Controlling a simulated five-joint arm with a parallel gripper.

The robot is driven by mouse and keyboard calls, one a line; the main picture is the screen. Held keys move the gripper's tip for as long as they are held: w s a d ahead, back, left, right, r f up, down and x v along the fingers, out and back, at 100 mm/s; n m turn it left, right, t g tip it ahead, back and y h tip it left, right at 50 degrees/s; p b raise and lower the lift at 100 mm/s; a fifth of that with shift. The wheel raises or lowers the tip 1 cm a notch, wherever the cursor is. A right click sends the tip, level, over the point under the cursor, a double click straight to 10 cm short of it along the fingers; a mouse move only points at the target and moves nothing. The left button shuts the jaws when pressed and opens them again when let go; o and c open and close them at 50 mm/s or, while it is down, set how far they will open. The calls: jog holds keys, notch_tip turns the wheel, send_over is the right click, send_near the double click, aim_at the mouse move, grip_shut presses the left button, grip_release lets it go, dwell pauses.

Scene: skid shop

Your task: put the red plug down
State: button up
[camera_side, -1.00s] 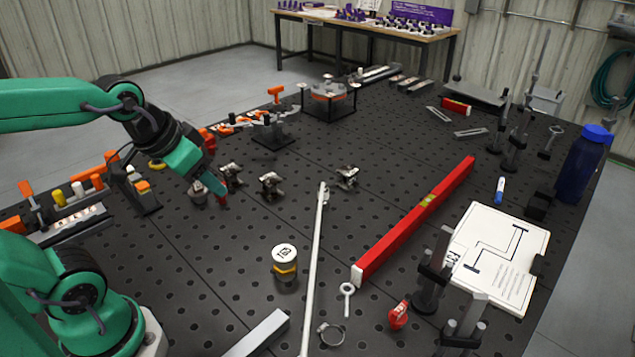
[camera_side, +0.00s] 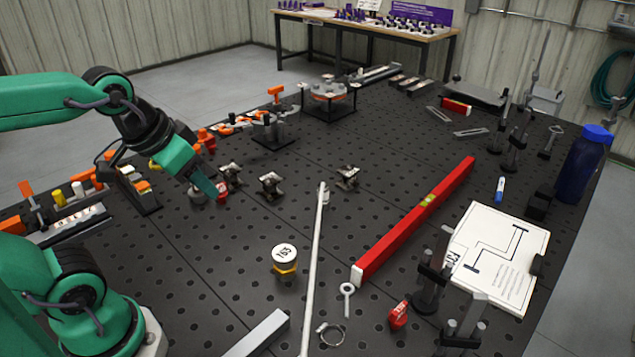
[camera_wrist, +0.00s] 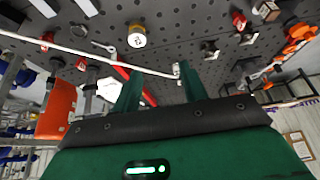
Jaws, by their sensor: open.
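The red plug (camera_side: 222,190) sits on the black perforated table, beside a small grey fixture (camera_side: 198,193) and in front of a metal clamp block (camera_side: 231,174). It also shows near the top of the wrist view (camera_wrist: 240,19), outside the space between my fingers. My gripper (camera_side: 208,188) is just left of the plug in the side view and overlaps the grey fixture. Its green fingers are apart and empty in the wrist view (camera_wrist: 158,84). I cannot tell the exact gap between the fingertips and the plug.
More clamp blocks (camera_side: 270,184) stand right of the plug. A white-lidded jar (camera_side: 284,260), a long pale rod (camera_side: 315,270) and a red level (camera_side: 415,221) lie farther right. Another red item (camera_side: 399,314) is at the front. Bare table lies in front of the plug.

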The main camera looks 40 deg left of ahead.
jog(key=w+a+g, duration=0.1)
jog(key=w+a, duration=0.3)
jog(key=w, duration=0.2)
jog(key=n+g, duration=0.1)
jog(key=g, duration=0.3)
send_over(219, 185)
jog(key=f, duration=1.3)
jog(key=shift+d+f, duration=0.25)
jog(key=shift+f, duration=0.1)
jog(key=shift+a+f, duration=0.35)
jog(key=shift+f, duration=1.3)
jog(key=shift+f, duration=0.1)
jog(key=shift+d+f, duration=0.15)
jog(key=shift+f, duration=2.35)
